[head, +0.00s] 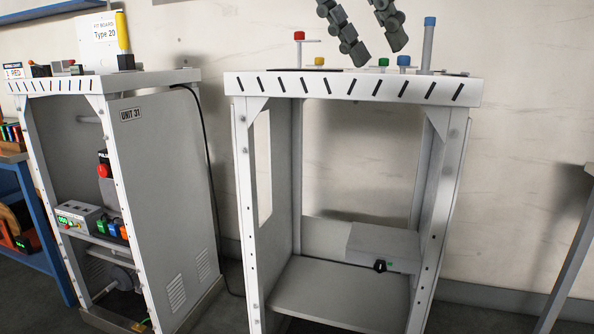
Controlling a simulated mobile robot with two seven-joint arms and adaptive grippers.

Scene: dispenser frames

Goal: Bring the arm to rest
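My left gripper (378,54) hangs in from the top edge of the head view, above the back of the right dispenser frame (350,88). Its two dark grey fingers are spread apart, with only the wall showing between them. It is open and empty. The rest of that arm is out of the picture. My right gripper is not in view.
On the frame's top stand a red-capped post (299,37), yellow, green and blue knobs, and a tall blue-topped tube (428,45) right of the gripper. A grey box (383,246) sits inside. A cabinet marked UNIT 31 (160,180) stands left.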

